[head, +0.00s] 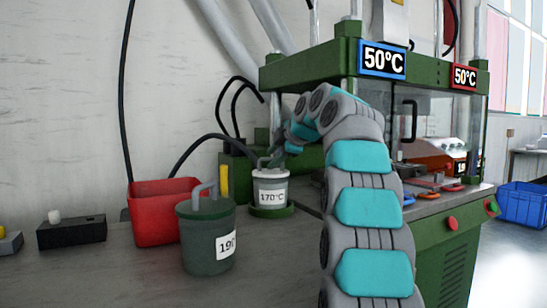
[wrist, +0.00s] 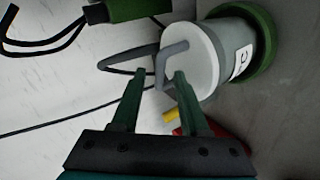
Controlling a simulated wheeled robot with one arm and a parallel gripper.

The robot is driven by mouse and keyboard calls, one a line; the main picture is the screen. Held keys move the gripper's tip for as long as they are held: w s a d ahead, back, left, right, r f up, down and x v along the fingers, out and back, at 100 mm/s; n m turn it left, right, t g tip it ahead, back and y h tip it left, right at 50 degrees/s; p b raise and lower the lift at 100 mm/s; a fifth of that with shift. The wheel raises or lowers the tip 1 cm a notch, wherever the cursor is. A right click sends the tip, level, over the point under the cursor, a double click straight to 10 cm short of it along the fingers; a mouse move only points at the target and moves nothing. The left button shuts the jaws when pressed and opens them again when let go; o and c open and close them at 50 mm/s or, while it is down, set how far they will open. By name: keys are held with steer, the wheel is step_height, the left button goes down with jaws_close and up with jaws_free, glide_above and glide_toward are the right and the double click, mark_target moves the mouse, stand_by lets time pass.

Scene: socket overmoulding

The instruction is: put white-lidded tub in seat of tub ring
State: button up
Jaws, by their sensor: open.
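The white-lidded tub (head: 270,190), grey with a "170°C" label, stands upright on the green tub ring (head: 271,212) on the bench. In the wrist view the tub (wrist: 233,50) shows its pale lid and grey bent handle, with the green ring (wrist: 266,32) around its base. My gripper (head: 281,156) is at the tub's handle, above the lid. In the wrist view my gripper (wrist: 159,74) is open, with the handle's end showing between the fingertips. I cannot tell whether a finger touches the handle. How deep the base sits in the ring is hidden.
A dark green tub (head: 209,237) labelled "190" stands in front, left of the white-lidded tub. A red bin (head: 160,211) is behind it. A black block (head: 72,232) lies at the far left. The green press (head: 320,68) rises to the right. Black cables hang behind.

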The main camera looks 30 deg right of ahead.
steer(key=shift+s+r, duration=0.15)
steer(key=shift+r, duration=0.05)
steer(key=v, duration=1.1)
steer(key=shift+s+r, duration=0.25)
steer(key=shift+s, duration=0.05)
steer(key=shift+d, duration=0.15)
